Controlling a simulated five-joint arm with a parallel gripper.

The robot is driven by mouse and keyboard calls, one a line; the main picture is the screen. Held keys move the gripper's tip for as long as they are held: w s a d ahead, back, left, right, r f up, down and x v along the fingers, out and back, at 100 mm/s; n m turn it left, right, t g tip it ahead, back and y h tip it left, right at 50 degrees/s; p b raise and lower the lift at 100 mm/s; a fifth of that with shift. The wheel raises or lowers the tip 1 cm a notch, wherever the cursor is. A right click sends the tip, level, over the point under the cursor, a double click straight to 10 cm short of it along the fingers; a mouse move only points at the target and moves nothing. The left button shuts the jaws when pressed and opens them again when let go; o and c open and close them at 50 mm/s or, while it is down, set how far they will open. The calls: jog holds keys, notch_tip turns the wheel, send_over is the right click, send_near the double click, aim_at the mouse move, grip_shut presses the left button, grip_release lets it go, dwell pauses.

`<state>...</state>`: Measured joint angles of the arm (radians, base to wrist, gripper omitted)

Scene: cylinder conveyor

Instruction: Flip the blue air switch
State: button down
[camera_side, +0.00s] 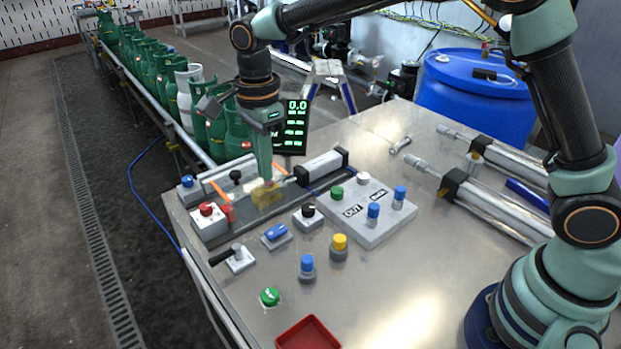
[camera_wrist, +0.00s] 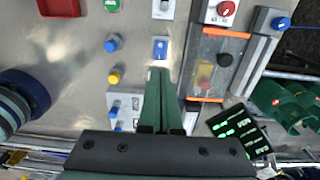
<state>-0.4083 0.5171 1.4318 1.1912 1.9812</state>
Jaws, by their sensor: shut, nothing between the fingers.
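The blue switch (camera_side: 276,232) is a small rocker on a grey base, set on the steel table in front of the clamp fixture. In the wrist view the blue switch (camera_wrist: 160,48) lies just beyond my fingertips. My gripper (camera_side: 266,178) points down, shut and empty, behind the switch in the side view and over the fixture near a yellowish block. In the wrist view my gripper (camera_wrist: 159,72) shows its two green fingers together. I see no contact with the switch. Which way the rocker is tipped is hard to tell.
A black lever (camera_side: 238,258), a black knob (camera_side: 308,215), a blue button (camera_side: 307,265) and a yellow button (camera_side: 339,245) surround the switch. A red knob box (camera_side: 208,220) stands left. A grey button panel (camera_side: 380,232) lies right, a red tray (camera_side: 308,335) in front.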

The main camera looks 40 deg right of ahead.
aim_at(272, 233)
jog(key=shift+f, duration=0.1)
notch_tip(272, 233, down, 13)
jog(key=shift+f, duration=0.45)
dwell(0.4)
jog(key=shift+a+f, duration=0.1)
jog(key=shift+f, duration=0.1)
